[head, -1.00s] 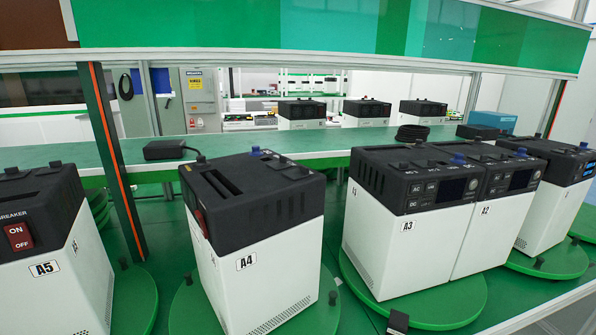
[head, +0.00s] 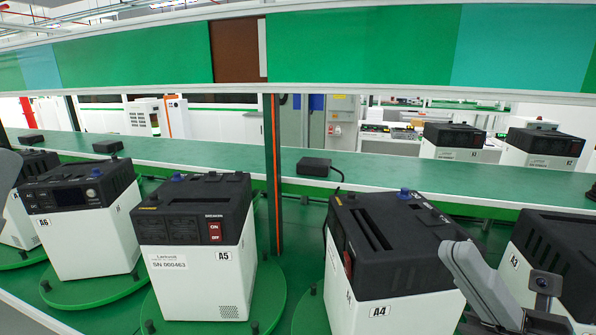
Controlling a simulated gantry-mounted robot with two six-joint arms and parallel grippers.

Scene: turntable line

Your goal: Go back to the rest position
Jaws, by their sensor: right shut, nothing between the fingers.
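My right gripper (head: 543,300) is at the lower right, dark and partly cut off by the bottom edge. It is shut with nothing between its fingers. My grey right arm link slants down beside it, in front of the units A4 (head: 385,265) and A3 (head: 555,262), and hides part of both. A small grey piece of my left arm shows at the left edge; my left gripper is out of view.
Unit A5 (head: 195,255) and unit A6 (head: 85,235) stand on green turntables (head: 95,292). A dark post with an orange stripe (head: 274,175) rises behind A5 and A4. Behind runs a green shelf (head: 220,157) with small black boxes (head: 313,167).

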